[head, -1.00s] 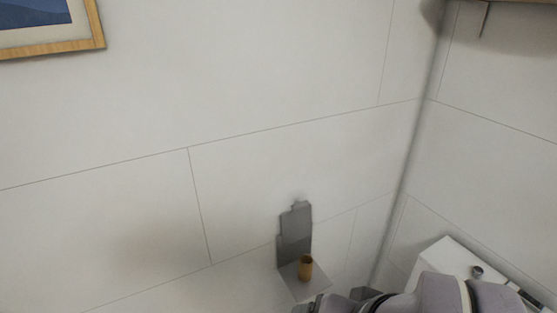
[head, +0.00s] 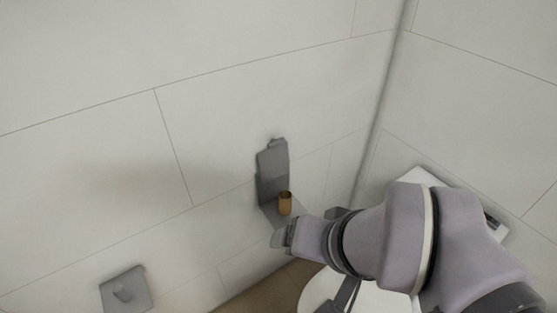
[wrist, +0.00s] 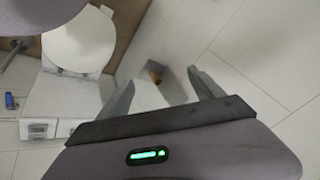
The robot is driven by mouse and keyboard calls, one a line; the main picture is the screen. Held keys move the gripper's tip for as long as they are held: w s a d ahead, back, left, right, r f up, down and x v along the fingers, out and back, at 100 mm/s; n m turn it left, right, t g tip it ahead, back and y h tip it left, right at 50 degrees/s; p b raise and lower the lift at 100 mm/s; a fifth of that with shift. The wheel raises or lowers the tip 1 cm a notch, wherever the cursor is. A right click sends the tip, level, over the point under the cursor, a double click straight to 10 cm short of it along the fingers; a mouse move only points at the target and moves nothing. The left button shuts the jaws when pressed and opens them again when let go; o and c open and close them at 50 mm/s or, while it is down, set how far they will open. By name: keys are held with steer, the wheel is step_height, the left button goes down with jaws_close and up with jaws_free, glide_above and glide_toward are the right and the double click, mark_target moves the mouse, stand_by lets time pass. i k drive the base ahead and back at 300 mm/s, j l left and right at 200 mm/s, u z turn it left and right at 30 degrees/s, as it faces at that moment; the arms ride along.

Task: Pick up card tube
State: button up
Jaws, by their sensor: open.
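The card tube (head: 285,203) is a small brown cylinder standing upright on a grey wall-mounted shelf (head: 267,212) with a tall back plate. It also shows in the wrist view (wrist: 154,76), small and beyond the fingertips, between the two fingers. My gripper (head: 283,238) is just below and in front of the shelf in the head view. In the wrist view my gripper (wrist: 160,80) has its two fingers spread wide with nothing between them. The tube's lower part is partly hidden by the shelf edge or arm in the head view.
A white toilet (wrist: 78,42) and a white cabinet-like box (wrist: 62,95) stand near the wall. A grey wall plate with a hook (head: 126,291) is at the lower left. The tiled wall around the shelf is bare.

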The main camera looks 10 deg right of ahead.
mark_target(284, 207)
steer(key=i+j+z, duration=0.15)
steer(key=j, duration=0.15)
steer(key=i+j+z, duration=0.1)
steer(key=j, duration=0.2)
steer(key=i+j+z, duration=0.15)
steer(key=j, duration=0.15)
steer(key=i+j+z, duration=0.1)
steer(key=j, duration=0.25)
steer(key=i, duration=0.5)
